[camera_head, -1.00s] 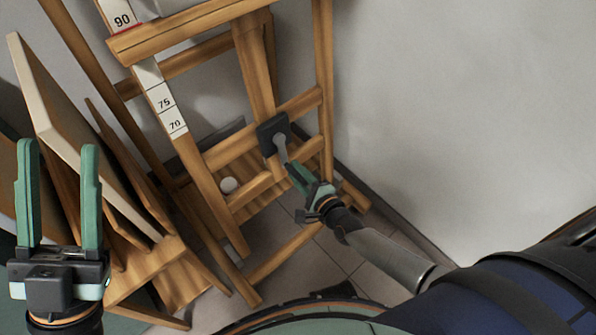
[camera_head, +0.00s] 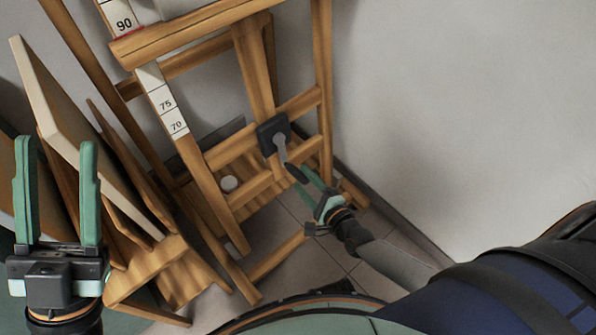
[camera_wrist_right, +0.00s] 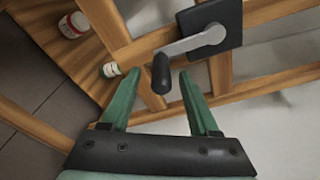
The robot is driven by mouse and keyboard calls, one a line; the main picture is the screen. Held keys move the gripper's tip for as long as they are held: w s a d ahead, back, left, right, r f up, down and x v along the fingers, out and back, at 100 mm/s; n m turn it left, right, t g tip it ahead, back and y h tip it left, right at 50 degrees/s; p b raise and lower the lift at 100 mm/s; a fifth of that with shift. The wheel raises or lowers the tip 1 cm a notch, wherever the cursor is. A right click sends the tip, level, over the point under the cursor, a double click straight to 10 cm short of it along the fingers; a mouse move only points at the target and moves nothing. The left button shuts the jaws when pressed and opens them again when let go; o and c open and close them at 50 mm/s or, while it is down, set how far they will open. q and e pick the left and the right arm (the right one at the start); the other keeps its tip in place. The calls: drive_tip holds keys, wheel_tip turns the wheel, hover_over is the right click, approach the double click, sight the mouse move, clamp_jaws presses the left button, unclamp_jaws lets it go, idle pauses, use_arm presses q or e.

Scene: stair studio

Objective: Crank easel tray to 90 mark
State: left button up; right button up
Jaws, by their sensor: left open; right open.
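The wooden easel stands against the wall, with its tray (camera_head: 190,32) level just below the red line under the 90 mark (camera_head: 123,25) on the white scale. The marks 75 and 70 show lower on the scale (camera_head: 167,105). The crank (camera_head: 279,140) has a dark square housing, a grey arm and a black handle (camera_wrist_right: 161,73). My right gripper (camera_head: 308,177) is open, its green fingers pointing at the handle. In the right wrist view the handle lies beyond and between the fingertips (camera_wrist_right: 158,76), not gripped. My left gripper (camera_head: 57,150) is open and empty at the left.
Several boards (camera_head: 85,125) lean in a wooden rack (camera_head: 165,275) left of the easel. A small white-topped container (camera_head: 229,183) sits on the easel's lower shelf; jars (camera_wrist_right: 73,25) show in the wrist view. Bare wall lies to the right.

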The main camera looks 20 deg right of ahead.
drive_tip(key=v, duration=0.3)
drive_tip(key=shift+s, duration=0.2)
idle(0.4)
